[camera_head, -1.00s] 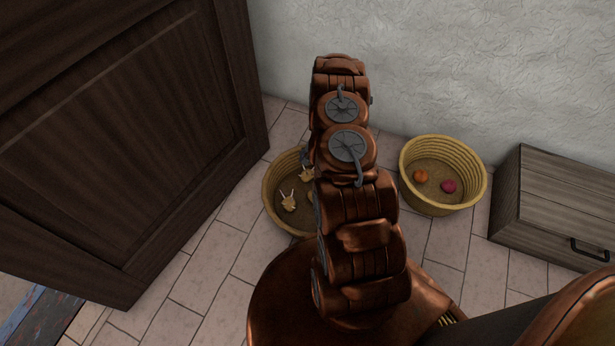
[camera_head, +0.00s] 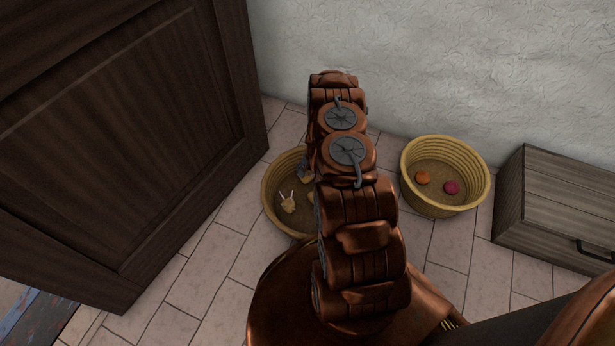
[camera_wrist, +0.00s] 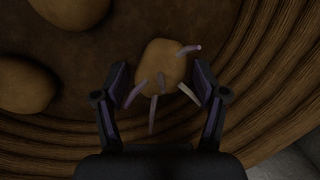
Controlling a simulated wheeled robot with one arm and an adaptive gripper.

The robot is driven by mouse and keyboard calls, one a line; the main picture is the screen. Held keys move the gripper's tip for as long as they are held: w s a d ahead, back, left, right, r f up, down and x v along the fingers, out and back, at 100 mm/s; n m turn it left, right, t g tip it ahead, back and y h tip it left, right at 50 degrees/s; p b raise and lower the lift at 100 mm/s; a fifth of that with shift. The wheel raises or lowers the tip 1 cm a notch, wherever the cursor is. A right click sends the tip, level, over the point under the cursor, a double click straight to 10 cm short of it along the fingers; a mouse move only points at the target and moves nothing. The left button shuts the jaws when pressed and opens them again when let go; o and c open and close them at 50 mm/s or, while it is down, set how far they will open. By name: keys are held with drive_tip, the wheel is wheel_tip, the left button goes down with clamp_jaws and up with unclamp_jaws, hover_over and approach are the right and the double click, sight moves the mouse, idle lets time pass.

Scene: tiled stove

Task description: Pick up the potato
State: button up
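A tan potato with pale sprouts (camera_wrist: 161,64) lies in a woven basket (camera_wrist: 262,85) in the wrist view. My gripper (camera_wrist: 160,85) is open, with one dark finger on each side of the potato's near part. Whether the fingers touch it I cannot tell. Two more potatoes (camera_wrist: 24,84) are partly visible at the left and upper left of the wrist view. In the head view the left basket (camera_head: 270,207) is partly hidden by my arm, and a sprouted potato (camera_head: 288,205) shows inside it. My gripper is hidden there behind my arm.
A second basket (camera_head: 405,190) to the right holds an orange item (camera_head: 423,177) and a dark red item (camera_head: 451,187). A wooden drawer cabinet (camera_head: 560,205) stands at right, a dark wooden cabinet (camera_head: 120,140) at left. The wall is close behind.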

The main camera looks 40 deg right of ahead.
sight(309, 174)
drive_tip(key=c, duration=1)
drive_tip(key=shift+r, duration=0.3)
wheel_tip(309, 174, up, 4)
drive_tip(key=shift+s+f+p, duration=0.15)
drive_tip(key=shift+f+p, duration=0.05)
drive_tip(key=shift+p, duration=0.8)
drive_tip(key=s, duration=0.5)
drive_tip(key=s+p, duration=0.1)
drive_tip(key=s, duration=0.4)
drive_tip(key=s+d+r+p, duration=0.1)
drive_tip(key=s, duration=0.4)
drive_tip(key=shift+s+d, duration=0.1)
drive_tip(key=shift+s, duration=0.2)
wheel_tip(309, 174, up, 8)
drive_tip(key=p, duration=0.7)
drive_tip(key=shift+p, duration=0.4)
